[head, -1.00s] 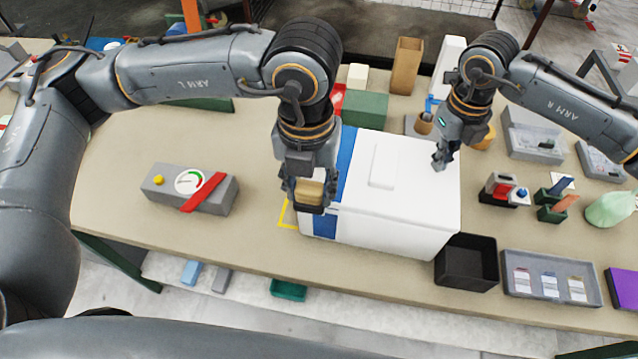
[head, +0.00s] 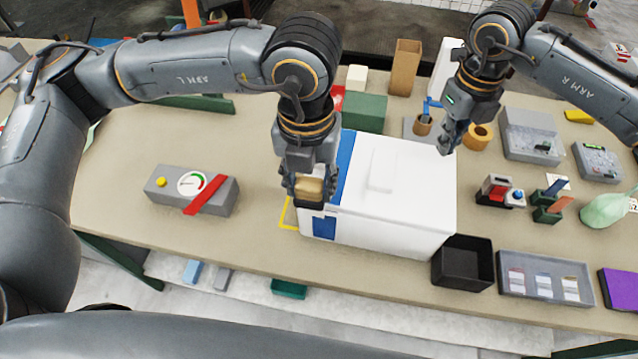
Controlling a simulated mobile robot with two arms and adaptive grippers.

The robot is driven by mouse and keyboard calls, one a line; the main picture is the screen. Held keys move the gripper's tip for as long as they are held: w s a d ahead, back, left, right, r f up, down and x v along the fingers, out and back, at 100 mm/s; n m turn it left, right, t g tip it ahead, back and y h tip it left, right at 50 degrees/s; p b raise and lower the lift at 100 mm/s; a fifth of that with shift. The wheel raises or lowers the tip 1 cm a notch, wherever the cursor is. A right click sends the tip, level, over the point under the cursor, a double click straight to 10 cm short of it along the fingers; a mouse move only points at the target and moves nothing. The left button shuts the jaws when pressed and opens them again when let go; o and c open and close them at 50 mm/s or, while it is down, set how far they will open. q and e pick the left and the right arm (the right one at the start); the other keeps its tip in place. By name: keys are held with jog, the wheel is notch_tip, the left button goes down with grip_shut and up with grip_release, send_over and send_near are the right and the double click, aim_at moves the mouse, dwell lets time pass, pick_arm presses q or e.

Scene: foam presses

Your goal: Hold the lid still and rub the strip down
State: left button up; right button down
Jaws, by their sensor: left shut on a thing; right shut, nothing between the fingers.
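A white box with a white lid (head: 415,180) stands on the bench. A blue strip (head: 346,160) runs over the lid's left part, and a blue piece (head: 324,227) shows on the box's front face. My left gripper (head: 309,190) is shut on a tan block with a dark underside (head: 312,187), at the lid's front left edge. The block and gripper hide part of the strip; I cannot tell whether the block touches it. My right gripper (head: 445,148) is shut and empty by the lid's far right corner; contact with the lid is unclear.
A grey gauge box (head: 160,186) with a red bar stands left. A black bin (head: 465,262) and a grey card tray (head: 517,285) stand at the front right. A green block (head: 365,111) is behind the lid. Bare bench lies left of the box.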

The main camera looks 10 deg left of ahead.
notch_tip(320, 180, up, 12)
dwell(0.6)
